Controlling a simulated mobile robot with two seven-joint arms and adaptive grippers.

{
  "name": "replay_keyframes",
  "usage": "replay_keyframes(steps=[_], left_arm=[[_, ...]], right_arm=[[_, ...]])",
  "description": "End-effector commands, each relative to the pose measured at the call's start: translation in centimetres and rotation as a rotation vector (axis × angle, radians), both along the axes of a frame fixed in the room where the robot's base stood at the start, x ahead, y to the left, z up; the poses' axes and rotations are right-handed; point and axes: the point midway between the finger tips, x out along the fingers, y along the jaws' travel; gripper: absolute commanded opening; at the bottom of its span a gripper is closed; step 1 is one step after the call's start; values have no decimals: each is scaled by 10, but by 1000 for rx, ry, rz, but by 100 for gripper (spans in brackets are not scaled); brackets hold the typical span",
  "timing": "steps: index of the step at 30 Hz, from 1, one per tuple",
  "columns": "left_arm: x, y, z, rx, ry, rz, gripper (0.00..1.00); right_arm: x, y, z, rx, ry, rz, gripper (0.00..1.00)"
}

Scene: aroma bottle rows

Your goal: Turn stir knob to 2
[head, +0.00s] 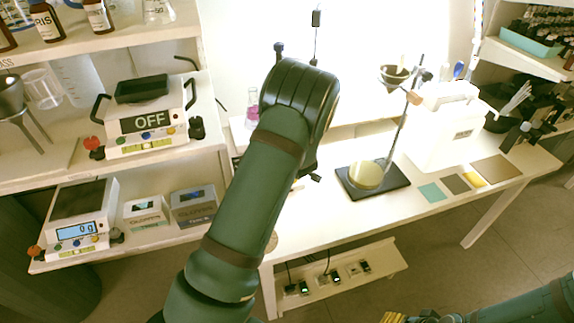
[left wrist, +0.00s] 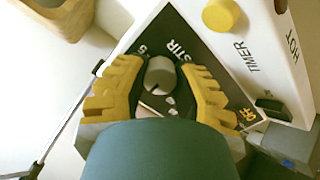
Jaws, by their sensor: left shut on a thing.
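In the left wrist view, the grey stir knob (left wrist: 160,74) sits on a dark panel (left wrist: 195,45) marked STIR, with OFF at the right. My left gripper (left wrist: 160,68) has its yellow fingers on either side of the knob and is shut on it. The knob's setting cannot be read, and its lower part is partly hidden. In the head view, my left arm covers the left gripper and the knob. My right gripper (head: 393,318) shows only as yellow tips at the bottom edge, mostly cut off.
A yellow knob (left wrist: 221,15) by TIMER is close to the fingers. In the head view, a dark stand base (head: 372,181) with a round yellowish piece stands right of my arm, near a white box (head: 445,130). A device reading OFF (head: 146,121) is on the left shelf.

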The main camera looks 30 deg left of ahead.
Motion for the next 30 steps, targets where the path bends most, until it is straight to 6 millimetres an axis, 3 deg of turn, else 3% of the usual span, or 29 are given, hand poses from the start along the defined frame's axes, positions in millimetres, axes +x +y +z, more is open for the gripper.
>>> replay_keyframes(steps=[12,30], left_arm=[[0,2,0,-127,-157,170,0],[0,2,1,-161,-197,214,0]], right_arm=[[4,-1,-21,-2,-9,-3,47],[5,-1,-25,-3,-13,-3,47]])
